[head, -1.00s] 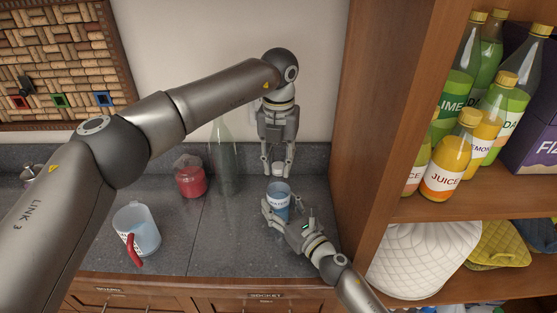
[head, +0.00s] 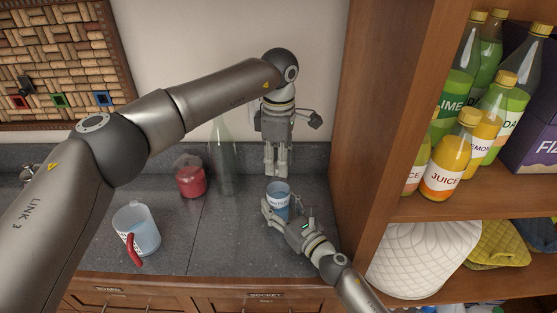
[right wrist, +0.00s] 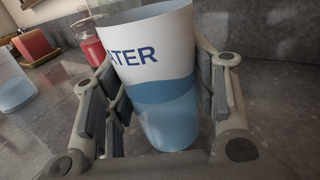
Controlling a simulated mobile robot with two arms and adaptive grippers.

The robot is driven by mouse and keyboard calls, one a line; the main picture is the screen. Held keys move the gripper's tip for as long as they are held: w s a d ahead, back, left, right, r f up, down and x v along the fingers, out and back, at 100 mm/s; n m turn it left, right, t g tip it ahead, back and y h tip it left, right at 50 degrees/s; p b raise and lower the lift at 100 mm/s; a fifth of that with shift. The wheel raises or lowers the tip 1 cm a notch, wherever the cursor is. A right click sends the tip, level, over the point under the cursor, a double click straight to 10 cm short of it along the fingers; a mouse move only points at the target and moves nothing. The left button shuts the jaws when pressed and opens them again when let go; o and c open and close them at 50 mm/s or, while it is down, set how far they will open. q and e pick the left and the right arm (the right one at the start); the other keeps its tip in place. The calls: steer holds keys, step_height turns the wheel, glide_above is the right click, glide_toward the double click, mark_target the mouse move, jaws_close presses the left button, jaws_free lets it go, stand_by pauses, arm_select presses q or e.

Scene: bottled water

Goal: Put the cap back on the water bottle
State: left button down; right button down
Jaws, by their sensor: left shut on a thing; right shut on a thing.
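The water bottle (head: 279,200), with a white and blue label, stands on the counter and looks upright. My right gripper (head: 277,211) is shut around it from the front. The right wrist view shows the bottle (right wrist: 160,75) between the fingers; its top is cut off there. My left gripper (head: 276,172) points down just above and behind the bottle in the head view, apart from it. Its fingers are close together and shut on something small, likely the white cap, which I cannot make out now.
On the counter (head: 190,240) stand a jug with a red handle (head: 147,235), a red jar (head: 190,181) and a clear glass bottle (head: 223,165). A wooden shelf (head: 365,130) with juice bottles (head: 446,165) closes off the right side. The counter between jug and water bottle is clear.

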arm_select(q)
steer(key=c, duration=1.1)
jaws_free()
steer(key=shift+c, duration=0.2)
steer(key=shift+r, duration=2.25)
steer(key=shift+n, duration=0.3)
